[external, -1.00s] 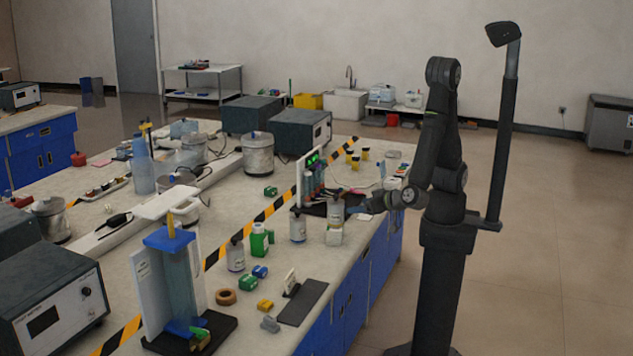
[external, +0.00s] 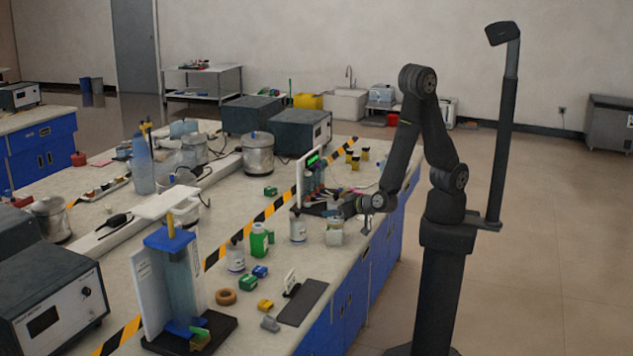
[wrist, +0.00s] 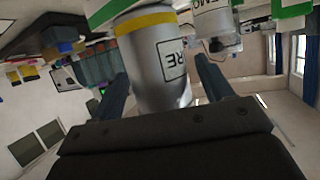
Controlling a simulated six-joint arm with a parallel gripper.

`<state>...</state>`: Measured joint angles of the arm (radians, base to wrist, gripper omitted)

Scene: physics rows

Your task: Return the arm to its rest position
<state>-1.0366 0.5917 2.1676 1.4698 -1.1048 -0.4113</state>
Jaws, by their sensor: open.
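My arm (external: 400,150) stands at the right side of the bench and reaches left over its edge. My gripper (external: 348,208) is low over the bench, beside several small bottles. In the wrist view my gripper (wrist: 161,68) is open, its two fingers spread. A grey bottle (wrist: 160,65) with a yellow band and dark lettering shows upside down between the fingers, with visible gaps on the finger sides. Whether it stands between the fingertips or just beyond them I cannot tell.
A white-labelled bottle (external: 298,228) and a small pale container (external: 334,236) stand close by my gripper. A display panel with a green readout (external: 310,168) stands just behind. A dark flat plate (external: 303,303) lies nearer the front. The floor (external: 550,270) right of my arm is clear.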

